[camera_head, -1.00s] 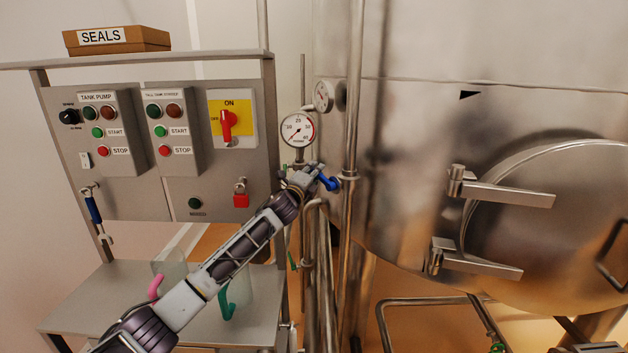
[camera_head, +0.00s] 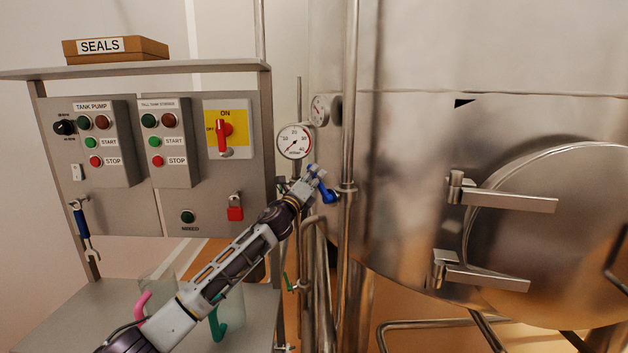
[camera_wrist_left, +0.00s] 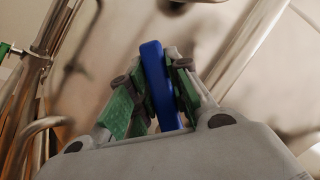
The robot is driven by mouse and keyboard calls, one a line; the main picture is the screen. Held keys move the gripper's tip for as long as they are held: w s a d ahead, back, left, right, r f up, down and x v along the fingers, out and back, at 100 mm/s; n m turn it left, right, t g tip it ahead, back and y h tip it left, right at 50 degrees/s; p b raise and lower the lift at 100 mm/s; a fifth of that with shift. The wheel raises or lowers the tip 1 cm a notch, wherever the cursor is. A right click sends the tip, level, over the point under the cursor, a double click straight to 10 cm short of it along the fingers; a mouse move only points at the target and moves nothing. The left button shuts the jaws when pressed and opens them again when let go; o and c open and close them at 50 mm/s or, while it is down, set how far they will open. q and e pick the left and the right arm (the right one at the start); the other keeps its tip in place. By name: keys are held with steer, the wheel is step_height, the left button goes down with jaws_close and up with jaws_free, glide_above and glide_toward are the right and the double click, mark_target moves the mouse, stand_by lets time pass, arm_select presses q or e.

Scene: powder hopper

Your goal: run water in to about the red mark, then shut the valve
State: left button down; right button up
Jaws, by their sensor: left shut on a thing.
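The blue valve handle (camera_head: 327,193) sits on the vertical steel pipe (camera_head: 349,230) beside the tank. In the wrist view the blue handle (camera_wrist_left: 158,85) stands between the green-padded fingers of my left gripper (camera_wrist_left: 155,92). My left gripper (camera_head: 314,176) is shut on the handle at the end of my outstretched arm. The round dial gauge (camera_head: 294,141) is just above and left of the gripper, its needle pointing to the lower left. I cannot make out a red level mark or any water. My right gripper is in neither view.
The large steel tank (camera_head: 410,150) with a hinged round hatch (camera_head: 560,220) fills the right. A control panel (camera_head: 120,205) with buttons and a red switch (camera_head: 224,133) stands left. Thin pipes run close below the gripper.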

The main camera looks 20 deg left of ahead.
arm_select(q)
steer(key=c, duration=1.3)
jaws_free()
steer(key=shift+v, duration=6.05)
